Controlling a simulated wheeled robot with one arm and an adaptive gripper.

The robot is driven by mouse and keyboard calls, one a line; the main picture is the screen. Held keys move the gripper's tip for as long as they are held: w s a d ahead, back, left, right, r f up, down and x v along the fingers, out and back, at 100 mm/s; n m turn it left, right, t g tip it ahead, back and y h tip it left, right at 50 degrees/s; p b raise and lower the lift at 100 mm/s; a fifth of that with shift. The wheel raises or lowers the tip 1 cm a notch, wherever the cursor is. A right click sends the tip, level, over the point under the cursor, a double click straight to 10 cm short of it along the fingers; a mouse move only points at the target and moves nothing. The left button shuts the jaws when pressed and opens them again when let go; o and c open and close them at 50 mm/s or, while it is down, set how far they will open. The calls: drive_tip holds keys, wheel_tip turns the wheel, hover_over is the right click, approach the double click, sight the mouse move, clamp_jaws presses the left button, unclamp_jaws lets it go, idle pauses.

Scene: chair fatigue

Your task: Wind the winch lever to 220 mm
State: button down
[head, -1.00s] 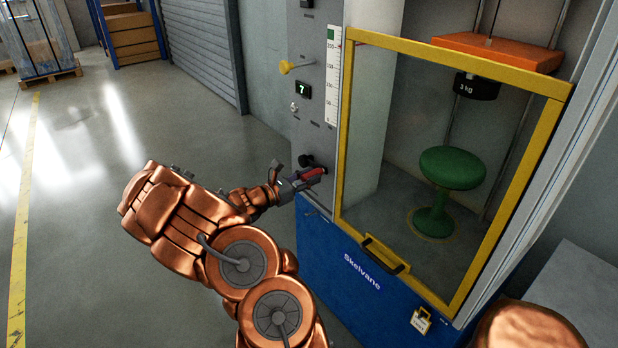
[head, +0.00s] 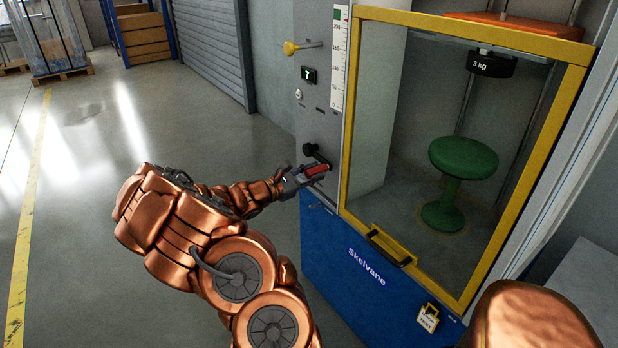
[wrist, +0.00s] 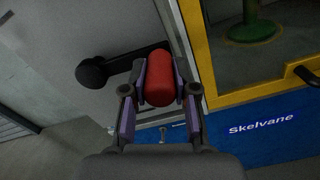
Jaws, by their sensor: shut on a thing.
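My gripper (head: 304,176) is shut on the red grip of the winch lever (head: 316,169) on the machine's grey front panel. In the wrist view the red grip (wrist: 159,78) lies between the fingers, with the black crank arm and round hub (wrist: 92,73) to its left. The white scale (head: 339,62) stands upright on the panel above, its top numbers small, with a green mark near the top. Behind the yellow-framed door, a black 3 kg weight (head: 491,64) hangs under an orange plate (head: 520,25), above a green stool (head: 462,158).
The yellow door frame (head: 346,120) is close to the right of the lever. A yellow knob (head: 290,48) and a small display reading 7 (head: 308,75) are above it. The blue base (head: 345,262) stands below. Open floor (head: 90,200) lies to the left.

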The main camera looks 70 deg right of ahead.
drive_tip(key=shift+f+m, duration=0.3)
drive_tip(key=shift+f, duration=0.25)
drive_tip(key=c, duration=0.9)
unclamp_jaws()
drive_tip(key=shift+r, duration=0.15)
drive_tip(key=shift+w, duration=0.1)
drive_tip(key=v, duration=1.2)
